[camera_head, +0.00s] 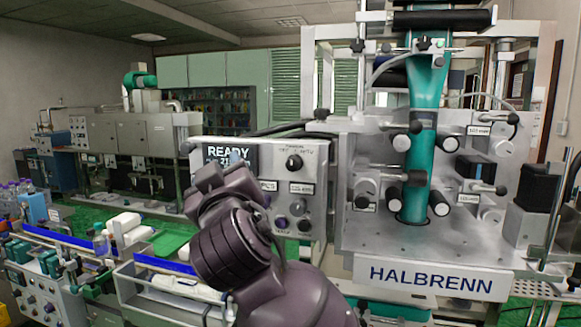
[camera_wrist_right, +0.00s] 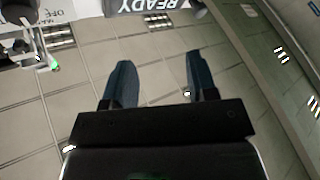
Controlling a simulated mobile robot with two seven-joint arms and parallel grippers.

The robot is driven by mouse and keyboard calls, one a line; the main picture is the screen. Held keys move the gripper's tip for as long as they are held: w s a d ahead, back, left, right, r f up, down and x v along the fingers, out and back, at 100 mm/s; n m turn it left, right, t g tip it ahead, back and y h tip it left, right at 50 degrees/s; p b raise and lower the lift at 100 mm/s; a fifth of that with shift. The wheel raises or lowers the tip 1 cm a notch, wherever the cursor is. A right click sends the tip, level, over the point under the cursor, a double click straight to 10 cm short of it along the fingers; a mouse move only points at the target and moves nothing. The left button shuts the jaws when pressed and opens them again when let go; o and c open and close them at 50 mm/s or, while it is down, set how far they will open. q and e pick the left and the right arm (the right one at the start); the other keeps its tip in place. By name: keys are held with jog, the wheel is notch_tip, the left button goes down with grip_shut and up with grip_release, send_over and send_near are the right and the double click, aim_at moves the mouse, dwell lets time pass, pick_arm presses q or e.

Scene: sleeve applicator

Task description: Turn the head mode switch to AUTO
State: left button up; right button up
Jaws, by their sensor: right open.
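The control panel carries a black round knob (camera_head: 294,162) with small lettering above it, right of the READY screen (camera_head: 228,152). The lettering is too small to read surely in the head view, and the knob's setting cannot be told. The wrist view shows the panel upside down at its top edge, with a dark knob (camera_wrist_right: 18,12) at the upper left and "OFF" readable beside it. My right gripper (camera_wrist_right: 157,78) is open, its two blue fingers apart with nothing between them. In the head view my arm mostly hides it in front of the screen. My left gripper is out of view.
The HALBRENN machine (camera_head: 432,278) with a teal sleeve (camera_head: 425,95) stands right of the panel. More knobs and buttons (camera_head: 298,208) sit below the mode knob. A conveyor with white bottles (camera_head: 125,225) is at the left.

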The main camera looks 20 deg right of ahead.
aim_at(292, 166)
jog(key=s+d+m+g+h, duration=0.6)
jog(key=s+m+h, duration=0.1)
jog(key=m+h, duration=0.3)
jog(key=p+x, duration=0.1)
jog(key=x, duration=0.6)
jog(key=p+x, duration=0.1)
jog(key=x, duration=0.3)
jog(key=shift+w+a+f+p, duration=0.1)
jog(key=shift+w+f+p, duration=0.05)
jog(key=shift+f+p, duration=0.15)
jog(key=c, duration=0.9)
